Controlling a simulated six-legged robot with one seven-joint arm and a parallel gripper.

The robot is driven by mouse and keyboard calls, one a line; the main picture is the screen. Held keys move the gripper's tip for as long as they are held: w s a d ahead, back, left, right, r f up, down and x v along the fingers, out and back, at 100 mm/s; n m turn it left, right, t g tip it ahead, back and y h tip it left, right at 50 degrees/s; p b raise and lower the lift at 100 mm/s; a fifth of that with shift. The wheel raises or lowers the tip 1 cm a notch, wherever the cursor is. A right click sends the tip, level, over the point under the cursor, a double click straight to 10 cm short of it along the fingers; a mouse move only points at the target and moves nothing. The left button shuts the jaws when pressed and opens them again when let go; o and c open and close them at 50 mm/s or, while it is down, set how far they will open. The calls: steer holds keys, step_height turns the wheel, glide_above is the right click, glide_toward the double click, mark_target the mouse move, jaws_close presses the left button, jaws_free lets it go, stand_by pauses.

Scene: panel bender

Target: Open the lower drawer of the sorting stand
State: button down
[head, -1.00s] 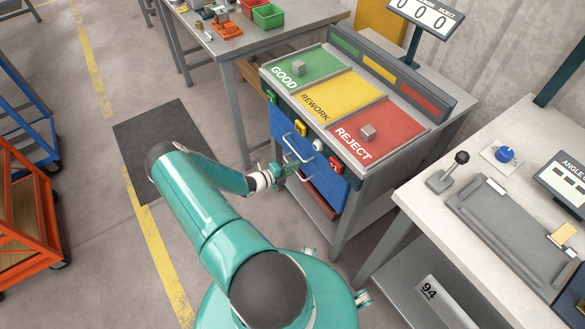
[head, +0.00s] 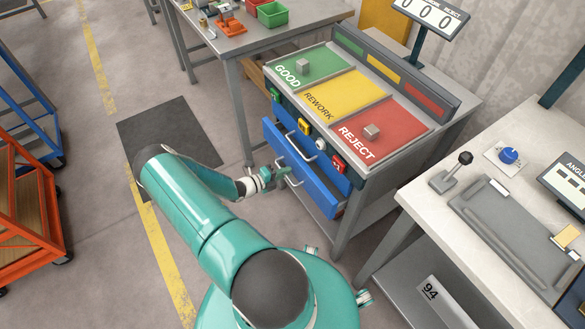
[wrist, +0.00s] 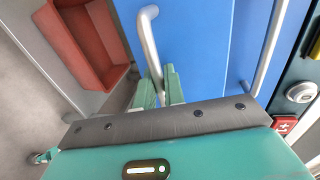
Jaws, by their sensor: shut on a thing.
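The sorting stand (head: 447,138) is in the middle right of the head view. Its blue lower drawer (head: 317,192) stands partly pulled out, with its front ahead of the stand. The drawer above it carries the upper handle (wrist: 268,50), which shows at the right of the wrist view. My gripper (head: 282,177) is at the lower drawer's front, shut on its bar handle (wrist: 149,35). In the wrist view the fingers (wrist: 159,82) sit on both sides of this bar. The blue drawer front (wrist: 190,40) is just behind it. The drawer's inside is mostly hidden.
Good, rework and reject trays (head: 343,98) top the stand, with small grey blocks on two. A red bin (wrist: 92,78) sits below the drawers. A bench (head: 425,195) stands at right, an orange cart (head: 30,215) at left.

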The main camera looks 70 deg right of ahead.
steer(key=f+v, duration=0.2)
steer(key=v, duration=0.7)
steer(key=f+v, duration=0.2)
steer(key=v, duration=0.7)
steer(key=shift+w+a, duration=0.5)
steer(key=shift+w, duration=0.05)
steer(key=shift+r, duration=0.15)
steer(key=c, duration=1.6)
jaws_free()
steer(key=v, duration=1.3)
steer(key=shift+w+a, duration=0.25)
steer(key=shift+w, duration=0.05)
